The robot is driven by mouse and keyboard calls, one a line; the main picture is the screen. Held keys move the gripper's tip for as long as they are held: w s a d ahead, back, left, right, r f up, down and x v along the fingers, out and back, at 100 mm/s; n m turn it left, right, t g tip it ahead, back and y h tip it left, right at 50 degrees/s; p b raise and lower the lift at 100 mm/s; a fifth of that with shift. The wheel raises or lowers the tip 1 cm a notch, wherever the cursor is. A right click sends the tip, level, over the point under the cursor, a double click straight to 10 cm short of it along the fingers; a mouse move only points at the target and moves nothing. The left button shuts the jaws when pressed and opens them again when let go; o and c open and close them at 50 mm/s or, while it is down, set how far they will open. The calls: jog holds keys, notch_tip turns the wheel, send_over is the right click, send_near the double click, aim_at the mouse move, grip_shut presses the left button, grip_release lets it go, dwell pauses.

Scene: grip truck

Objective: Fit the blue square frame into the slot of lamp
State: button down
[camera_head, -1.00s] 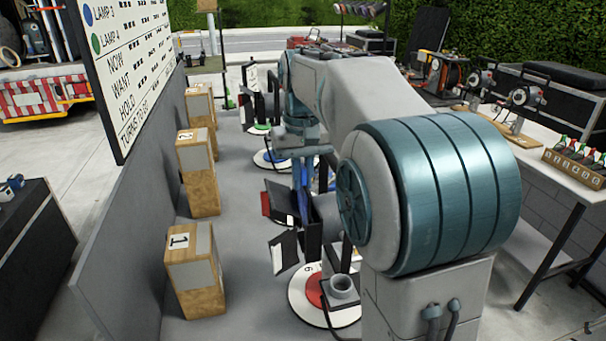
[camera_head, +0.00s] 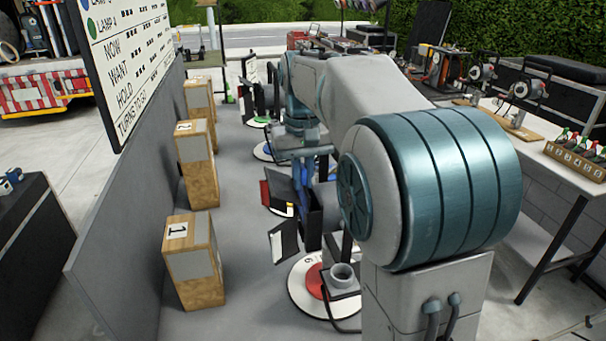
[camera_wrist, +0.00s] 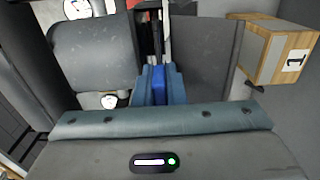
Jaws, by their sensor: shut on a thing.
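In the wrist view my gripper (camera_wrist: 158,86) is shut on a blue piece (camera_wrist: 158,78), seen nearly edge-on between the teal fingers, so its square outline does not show. Dark lamp parts lie beyond and on both sides of it. In the head view the nearest lamp has dark barn doors (camera_head: 284,240) and stands on a white round base with a red disc (camera_head: 315,284). My arm covers part of this lamp. Blue shows above it near the fingers, but the frame's outline cannot be told. The lamp's slot is hidden, and I cannot tell whether the frame touches it.
Numbered wooden blocks stand left of the lamps, the nearest marked 1 (camera_head: 192,240). A low grey wall (camera_head: 115,250) and a lettered board (camera_head: 125,65) are beyond them. More lamps stand farther back. A worktable (camera_head: 553,165) with equipment is at right.

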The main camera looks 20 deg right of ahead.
jog(key=shift+f+b, duration=0.55)
jog(key=shift+f, duration=0.4)
jog(key=c, duration=1.5)
grip_release()
jog(key=shift+o, duration=0.5)
notch_tip(320, 180, up, 14)
jog(key=shift+f+p, duration=0.1)
jog(key=shift+p, duration=0.45)
jog(key=s+f+t, duration=0.3)
jog(key=s+f, duration=1.8)
jog(key=f, duration=0.1)
jog(key=shift+f, duration=0.35)
